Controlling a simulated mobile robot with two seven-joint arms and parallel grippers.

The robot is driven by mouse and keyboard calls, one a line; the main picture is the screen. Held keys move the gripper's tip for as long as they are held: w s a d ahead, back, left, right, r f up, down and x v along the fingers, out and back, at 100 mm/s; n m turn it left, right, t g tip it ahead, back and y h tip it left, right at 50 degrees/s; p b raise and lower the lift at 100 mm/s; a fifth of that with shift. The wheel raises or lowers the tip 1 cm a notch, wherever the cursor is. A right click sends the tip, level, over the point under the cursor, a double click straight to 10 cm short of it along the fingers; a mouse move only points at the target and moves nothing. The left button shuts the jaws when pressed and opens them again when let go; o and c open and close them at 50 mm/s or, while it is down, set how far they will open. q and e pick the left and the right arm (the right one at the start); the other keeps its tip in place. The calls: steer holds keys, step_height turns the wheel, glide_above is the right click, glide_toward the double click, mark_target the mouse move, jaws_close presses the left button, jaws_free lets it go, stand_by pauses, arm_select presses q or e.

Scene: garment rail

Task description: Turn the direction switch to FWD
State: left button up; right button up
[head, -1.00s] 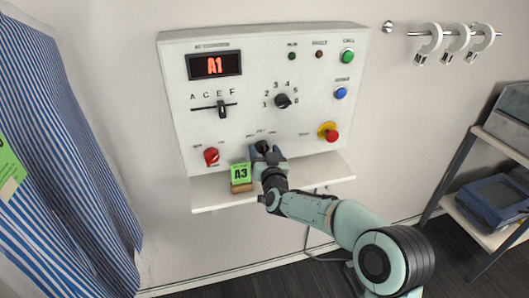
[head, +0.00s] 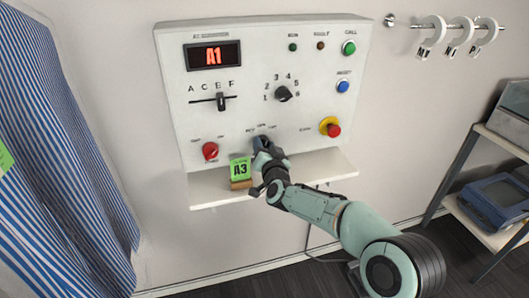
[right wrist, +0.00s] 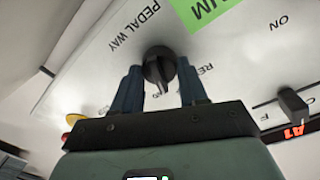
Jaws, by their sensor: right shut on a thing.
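The direction switch is a black knob (right wrist: 160,66) on the white control panel, seen between my two fingers in the right wrist view. A label starting "RE" stands just right of it, partly cut off by a finger. My right gripper (head: 262,146) is shut on this knob at the panel's lower middle; the gripper also shows in the right wrist view (right wrist: 160,92). In the head view the gripper mostly hides the knob, and I cannot tell which label its pointer faces. My left gripper is not in view.
A ledge (head: 315,168) juts out below the panel, with a green A3 card (head: 240,169) beside my gripper. A red knob (head: 210,151) and a red mushroom button (head: 332,129) flank the switch. A slider (head: 221,103) and numbered dial (head: 283,94) sit above.

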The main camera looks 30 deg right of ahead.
arm_select(q)
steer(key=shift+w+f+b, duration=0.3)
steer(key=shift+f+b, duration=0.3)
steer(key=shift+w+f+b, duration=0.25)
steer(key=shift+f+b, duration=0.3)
steer(key=shift+b, duration=0.05)
arm_select(e)
steer(key=shift+m, duration=1.9)
steer(key=o, duration=1.1)
steer(key=shift+c, duration=0.2)
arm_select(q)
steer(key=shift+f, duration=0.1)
arm_select(e)
steer(key=shift+s, duration=0.1)
arm_select(q)
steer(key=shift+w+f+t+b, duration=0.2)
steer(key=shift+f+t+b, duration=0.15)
steer(key=shift+b, duration=0.15)
arm_select(e)
steer(key=v, duration=1.3)
steer(key=shift+d, duration=0.1)
